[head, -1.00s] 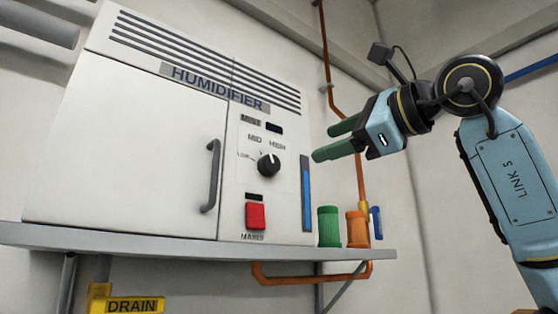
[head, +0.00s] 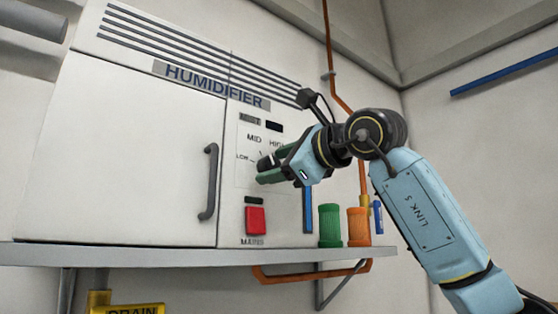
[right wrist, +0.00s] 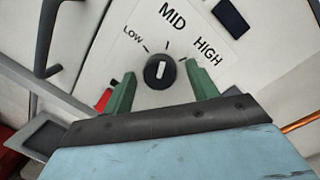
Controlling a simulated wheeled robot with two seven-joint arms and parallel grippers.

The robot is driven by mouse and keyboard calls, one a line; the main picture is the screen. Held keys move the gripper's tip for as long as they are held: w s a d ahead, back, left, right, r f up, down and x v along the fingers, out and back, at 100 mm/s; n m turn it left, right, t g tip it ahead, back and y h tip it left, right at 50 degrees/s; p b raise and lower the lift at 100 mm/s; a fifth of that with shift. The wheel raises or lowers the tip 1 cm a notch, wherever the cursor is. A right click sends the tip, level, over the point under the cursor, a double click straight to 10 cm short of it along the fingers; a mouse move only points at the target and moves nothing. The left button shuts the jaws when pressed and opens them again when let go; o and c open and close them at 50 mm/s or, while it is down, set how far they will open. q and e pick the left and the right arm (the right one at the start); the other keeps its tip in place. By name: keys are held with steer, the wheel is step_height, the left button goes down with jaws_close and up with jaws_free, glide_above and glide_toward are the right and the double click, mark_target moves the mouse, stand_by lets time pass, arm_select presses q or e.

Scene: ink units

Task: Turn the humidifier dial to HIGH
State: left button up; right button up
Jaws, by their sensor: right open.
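The humidifier (head: 135,150) is a white cabinet with a control panel on its right side. Its black round dial (right wrist: 160,71) has a white pointer line and sits below the printed LOW, MID and HIGH labels. In the right wrist view the pointer is nearest to MID. My right gripper (head: 264,172) is open, with its green fingers in front of the panel at the dial, partly hiding it in the head view. In the right wrist view the fingers stand one on each side of the dial with gaps; contact is not visible. My left gripper is not in view.
A red switch (head: 256,220) is below the dial, and a blue strip (head: 308,212) is to its right. A green cylinder (head: 330,226) and an orange one (head: 358,226) stand on the shelf (head: 150,257). The door handle (head: 210,182) projects left of the panel.

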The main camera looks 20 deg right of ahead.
steer(key=c, duration=1)
steer(key=shift+f+m, duration=0.1)
steer(key=shift+m, duration=0.2)
steer(key=m+b, duration=0.2)
steer(key=m, duration=0.2)
steer(key=shift+f+t+b, duration=0.15)
steer(key=shift+t+b, duration=0.25)
steer(key=m+b, duration=0.3)
steer(key=m, duration=0.2)
steer(key=shift+m, duration=0.4)
steer(key=shift+t, duration=0.3)
steer(key=o, duration=1)
